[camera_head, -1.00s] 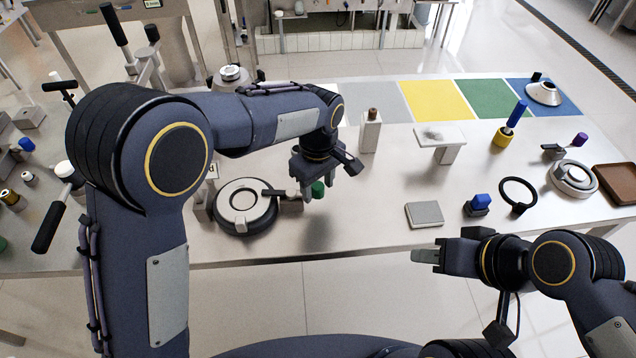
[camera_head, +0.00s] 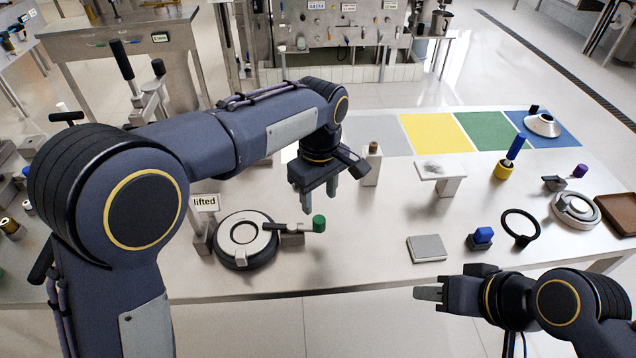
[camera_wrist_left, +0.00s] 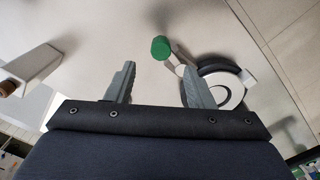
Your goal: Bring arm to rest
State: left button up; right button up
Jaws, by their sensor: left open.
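My left gripper (camera_head: 321,198) is open and empty, held above the table, above and behind the green knob. In the left wrist view its two fingers (camera_wrist_left: 157,88) are spread apart with nothing between them. The round disc device (camera_head: 243,240) has a dark base, a white top and a lever ending in a green knob (camera_head: 319,223). The green knob also shows beyond the fingertips in the left wrist view (camera_wrist_left: 161,48), apart from them.
A white block with a brown top (camera_head: 371,165) stands right of my left gripper. The coloured squares (camera_head: 435,132) at the back are mostly clear.

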pick_arm(q)
jog(key=s+a+r+m+t+h, duration=0.1)
jog(key=s+a+r+h, duration=0.2)
jog(key=a, duration=0.6)
jog(key=s+a+r+m+h, duration=0.1)
jog(key=s+a+r, duration=0.1)
jog(key=s+a, duration=0.5)
jog(key=s+a+f+m+t, duration=0.3)
jog(key=s+a, duration=0.5)
jog(key=s, duration=0.4)
jog(key=shift+s+f+m+t, duration=0.2)
jog(key=shift+f+m+t, duration=0.2)
jog(key=shift+f+t, duration=0.45)
jog(key=shift+a+r, duration=0.1)
